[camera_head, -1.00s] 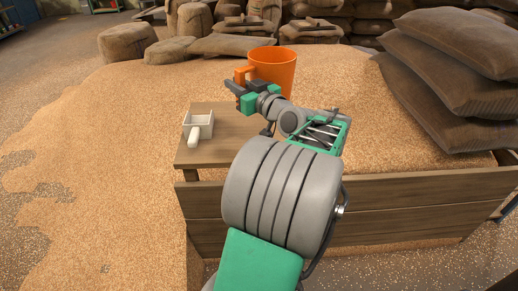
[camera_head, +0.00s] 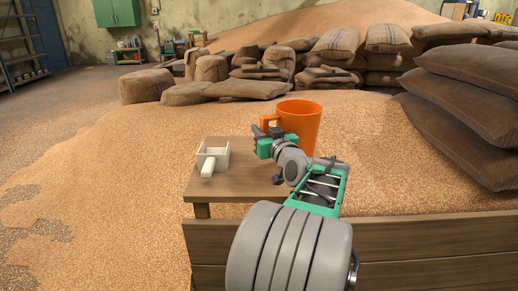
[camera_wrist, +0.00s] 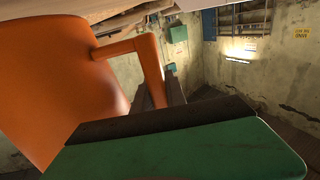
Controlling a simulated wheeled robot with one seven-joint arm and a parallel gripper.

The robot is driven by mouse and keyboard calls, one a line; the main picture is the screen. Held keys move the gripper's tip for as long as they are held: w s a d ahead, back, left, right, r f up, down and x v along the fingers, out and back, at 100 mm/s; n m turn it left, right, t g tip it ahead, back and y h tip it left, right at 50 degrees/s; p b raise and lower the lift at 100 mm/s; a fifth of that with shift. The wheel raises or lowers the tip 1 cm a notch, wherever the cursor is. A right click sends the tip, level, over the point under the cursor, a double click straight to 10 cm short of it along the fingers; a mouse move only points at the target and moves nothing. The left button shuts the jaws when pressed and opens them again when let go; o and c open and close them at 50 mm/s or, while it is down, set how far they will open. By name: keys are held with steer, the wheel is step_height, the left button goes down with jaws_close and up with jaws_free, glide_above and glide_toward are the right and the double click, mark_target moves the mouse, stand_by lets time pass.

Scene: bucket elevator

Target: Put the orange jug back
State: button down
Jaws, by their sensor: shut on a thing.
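The orange jug (camera_head: 300,122) is upright in the head view, its handle on the left side. It fills the left of the wrist view (camera_wrist: 62,85), with its handle (camera_wrist: 135,50) running down to the dark jaws. My gripper (camera_head: 266,137) is shut on the jug's handle; its green and dark fingers also show in the wrist view (camera_wrist: 170,95). The jug's lower part is partly hidden by my arm, so I cannot tell whether it touches the grain or the table behind it.
A small wooden table (camera_head: 230,181) stands in front, with a white scoop (camera_head: 212,159) on its left part. Stacked sacks (camera_head: 465,105) stand at the right, more sacks (camera_head: 235,88) at the back.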

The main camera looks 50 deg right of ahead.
steer(key=f, duration=0.2)
steer(key=w+f+b, duration=0.1)
steer(key=f, duration=0.1)
steer(key=shift+a, duration=0.15)
steer(key=shift+f+b, duration=0.2)
steer(key=shift+b, duration=0.1)
steer(key=c, duration=1.4)
jaws_free()
steer(key=shift+o, duration=0.2)
steer(key=p+v, duration=0.2)
steer(key=v, duration=1)
steer(key=shift+a+r, duration=0.1)
steer(key=shift+r, duration=0.1)
